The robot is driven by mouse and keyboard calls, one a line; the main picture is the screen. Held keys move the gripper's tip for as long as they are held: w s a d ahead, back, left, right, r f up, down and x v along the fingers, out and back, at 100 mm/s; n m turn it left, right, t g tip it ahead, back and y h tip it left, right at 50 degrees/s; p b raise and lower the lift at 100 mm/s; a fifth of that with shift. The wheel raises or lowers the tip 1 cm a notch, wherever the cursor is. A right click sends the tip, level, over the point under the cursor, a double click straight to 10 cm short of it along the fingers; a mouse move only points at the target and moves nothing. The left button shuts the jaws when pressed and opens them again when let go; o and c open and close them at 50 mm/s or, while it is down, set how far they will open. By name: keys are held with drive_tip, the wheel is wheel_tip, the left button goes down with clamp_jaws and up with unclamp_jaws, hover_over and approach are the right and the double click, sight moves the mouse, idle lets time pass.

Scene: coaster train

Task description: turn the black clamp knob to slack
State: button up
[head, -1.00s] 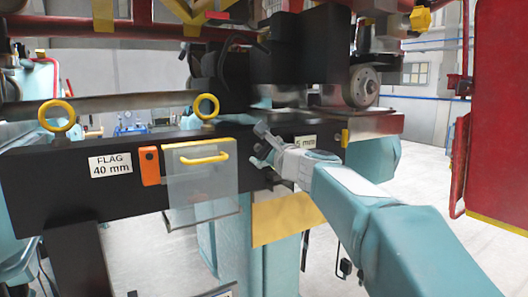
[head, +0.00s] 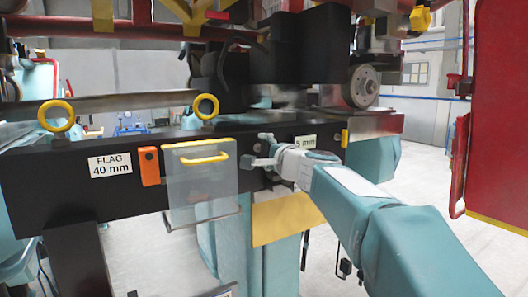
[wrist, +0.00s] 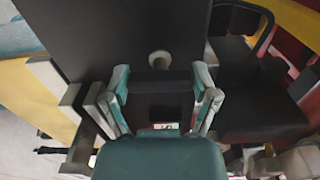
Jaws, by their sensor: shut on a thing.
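My gripper (head: 262,151) is at the front face of the black beam (head: 70,190), just right of the clear panel with the yellow handle. In the wrist view my gripper (wrist: 162,78) has its two fingers on either side of a dark block, which I take to be the black clamp knob (wrist: 162,88). It is closed on it. The knob is hard to tell from the black beam behind it, and in the head view the fingers hide most of it. A pale round end (wrist: 159,60) shows just beyond the fingertips. The knob's setting cannot be read.
The clear panel (head: 200,185) hangs close left of my gripper, beside an orange block (head: 149,166). A partly hidden "5 mm" label (head: 305,142) is at its right. A red frame (head: 500,110) stands at far right.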

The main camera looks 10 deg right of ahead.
drive_tip(key=shift+f+n, duration=0.3)
drive_tip(key=o, duration=0.9)
drive_tip(key=shift+c, duration=0.2)
drive_tip(key=shift+o, duration=0.7)
drive_tip(key=shift+a, duration=0.1)
drive_tip(key=shift+r, duration=0.1)
drive_tip(key=v, duration=1.2)
drive_tip(key=shift+a, duration=0.15)
